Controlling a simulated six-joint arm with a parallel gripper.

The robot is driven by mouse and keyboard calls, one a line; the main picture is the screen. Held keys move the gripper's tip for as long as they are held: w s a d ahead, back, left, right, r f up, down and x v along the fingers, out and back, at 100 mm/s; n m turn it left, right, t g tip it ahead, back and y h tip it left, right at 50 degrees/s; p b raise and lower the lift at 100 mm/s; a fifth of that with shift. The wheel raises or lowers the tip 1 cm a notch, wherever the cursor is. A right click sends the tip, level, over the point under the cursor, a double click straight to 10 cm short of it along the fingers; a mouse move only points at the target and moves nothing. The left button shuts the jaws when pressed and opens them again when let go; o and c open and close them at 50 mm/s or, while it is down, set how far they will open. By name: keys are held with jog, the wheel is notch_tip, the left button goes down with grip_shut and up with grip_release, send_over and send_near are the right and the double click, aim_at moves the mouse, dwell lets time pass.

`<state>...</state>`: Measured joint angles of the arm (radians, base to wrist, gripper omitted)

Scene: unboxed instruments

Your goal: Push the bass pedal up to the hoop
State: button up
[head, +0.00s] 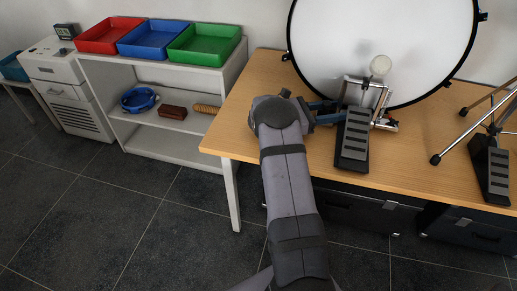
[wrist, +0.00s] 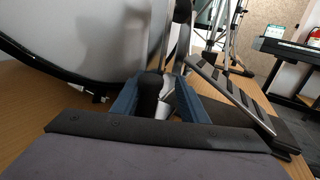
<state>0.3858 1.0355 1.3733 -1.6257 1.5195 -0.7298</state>
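The bass pedal (head: 353,136) stands on the wooden table, its dark footboard pointing toward the table's front edge. Its metal frame carries a round white beater (head: 380,66) in front of the drum head. The bass drum's dark hoop (head: 294,62) runs behind the pedal; I cannot tell whether the frame touches it. My gripper (head: 328,112) is low at the pedal's left side. In the wrist view, its blue fingers (wrist: 157,100) are spread apart, with a dark upright part and some metal between them. The pedal's footboard (wrist: 222,90) also shows there, right of the fingers.
Another pedal (head: 491,168) and stand legs (head: 458,142) occupy the table's right side. Dark cases (head: 365,208) sit below the table. A white shelf (head: 235,75) with red, blue and green trays stands at left. The table's front left part is clear.

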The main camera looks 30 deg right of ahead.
jog(key=shift+s+a+r+p, duration=0.15)
jog(key=shift+s+a+p, duration=0.2)
jog(key=shift+s+a, duration=0.55)
jog(key=v, duration=0.8)
jog(key=shift+r, duration=0.1)
jog(key=shift+t+y, duration=0.6)
jog(key=shift+y, duration=0.3)
jog(key=a, duration=0.5)
jog(key=shift+w+a+r, duration=0.1)
jog(key=shift+a, duration=0.3)
jog(key=s+a+t+y+p, duration=0.1)
jog(key=s+a+y, duration=0.3)
jog(key=a, duration=1.2)
jog(key=shift+f+n+t, duration=0.25)
jog(key=shift+n+t, duration=0.05)
jog(key=shift+t, duration=0.1)
jog(key=shift+d, duration=0.1)
